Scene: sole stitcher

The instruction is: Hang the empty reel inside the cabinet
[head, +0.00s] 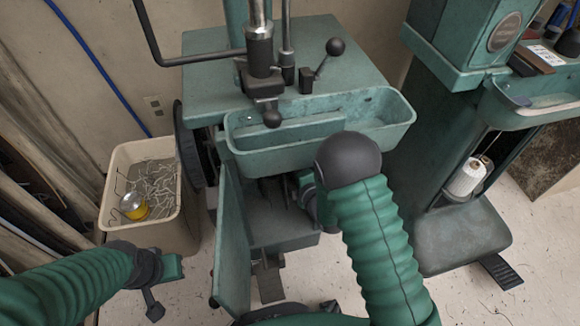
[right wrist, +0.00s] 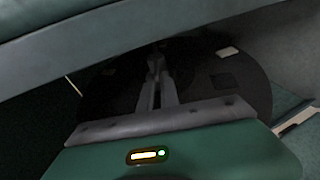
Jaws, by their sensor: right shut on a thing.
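The green machine's cabinet (head: 283,222) stands open below the trough, with its door (head: 231,240) swung toward me. My right arm reaches down into the opening, and its wrist covers much of it. The right gripper is hidden in the head view. In the right wrist view my right gripper (right wrist: 157,97) is shut on a dark round disc (right wrist: 110,98), which looks like the empty reel. The interior is too dark to show a hanging point or contact. My left gripper (head: 157,290) is left of the door, low over the floor; its jaws are unclear.
A beige bin (head: 193,222) holds thread scraps and a yellow object (head: 133,206). The trough (head: 320,128) overhangs the opening. A second green machine (head: 455,235) at right carries a white thread spool (head: 466,178). A pedal (head: 269,283) sits below the cabinet.

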